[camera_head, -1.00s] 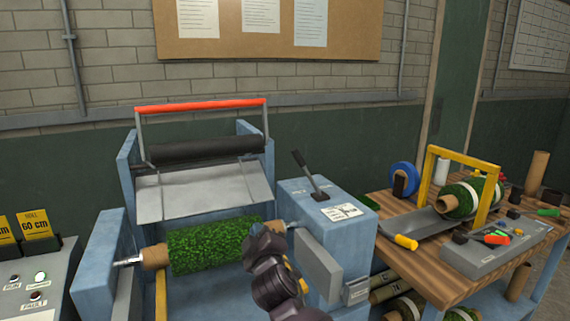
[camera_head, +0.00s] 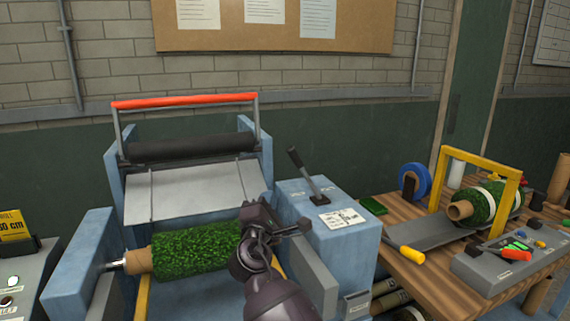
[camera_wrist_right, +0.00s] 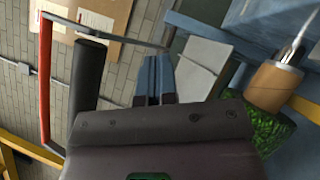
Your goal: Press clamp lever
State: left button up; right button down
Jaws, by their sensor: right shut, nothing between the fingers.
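A lever with a black handle (camera_head: 296,160) stands tilted up on the blue housing (camera_head: 325,242), beside a white label. I cannot tell whether it is the clamp lever. The green turf roll (camera_head: 190,252) lies across the blue machine on a cardboard core, which also shows in the wrist view (camera_wrist_right: 270,88). My right gripper (camera_head: 260,208) is over the right end of the roll, left of and below the lever, apart from it. Its fingers (camera_wrist_right: 154,75) are shut and empty. My arm hides the roll's right end. My left gripper is not in view.
A red-handled bar (camera_head: 185,100) and black roller (camera_head: 190,147) stand behind a sloping grey plate (camera_head: 185,192). A wooden table (camera_head: 410,270) at right holds a yellow frame (camera_head: 480,160), another turf roll and a control box (camera_head: 508,262). A panel (camera_head: 22,280) is at left.

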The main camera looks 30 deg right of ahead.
aim_at(305, 173)
jog(key=shift+a, duration=0.1)
dwell(0.3)
jog(key=s+d+r+p+x, duration=0.1)
jog(key=s+p+x, duration=0.1)
jog(key=x, duration=1.1)
jog(key=shift+d, duration=0.25)
jog(key=shift+r, duration=0.1)
